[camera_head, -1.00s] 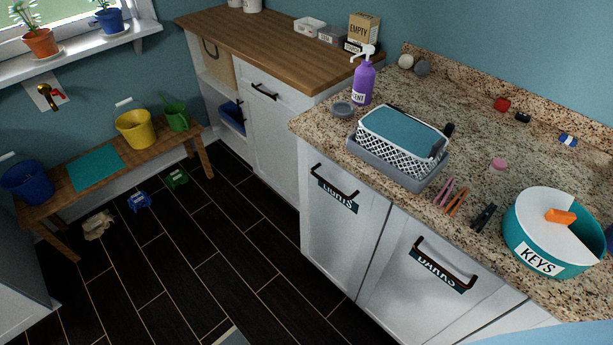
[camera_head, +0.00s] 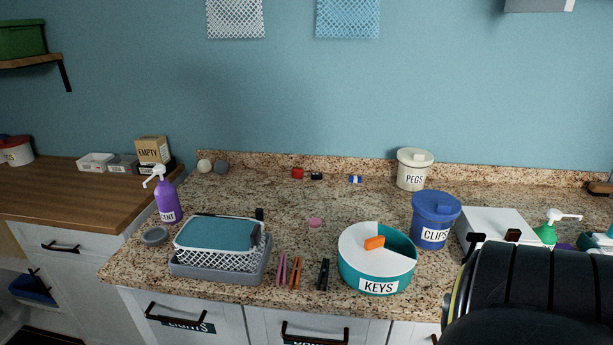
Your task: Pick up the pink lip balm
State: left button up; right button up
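A small round pink lip balm (camera_head: 315,222) lies on the speckled granite counter (camera_head: 330,197), in its middle part, behind the clothespins and to the left of the KEYS tin. Bare counter surrounds it. A large black rounded part at the lower right may be part of my own arm; no fingertips show on it. Neither my left nor my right gripper is in view.
A white basket on a grey tray (camera_head: 205,276), clothespins (camera_head: 289,272) and the KEYS tin (camera_head: 372,284) line the front. A blue CLIPS tub (camera_head: 434,220), PEGS jar (camera_head: 414,169) and purple pump bottle (camera_head: 166,202) stand around. Small items sit along the back.

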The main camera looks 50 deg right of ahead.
aim_at(315, 223)
jog(key=z, duration=0.75)
jog(key=k, duration=1.25)
jog(key=u, duration=1.3)
jog(key=i, duration=0.95)
jog(key=z, duration=0.8)
jog(key=i, duration=1.1)
jog(key=z, duration=1.15)
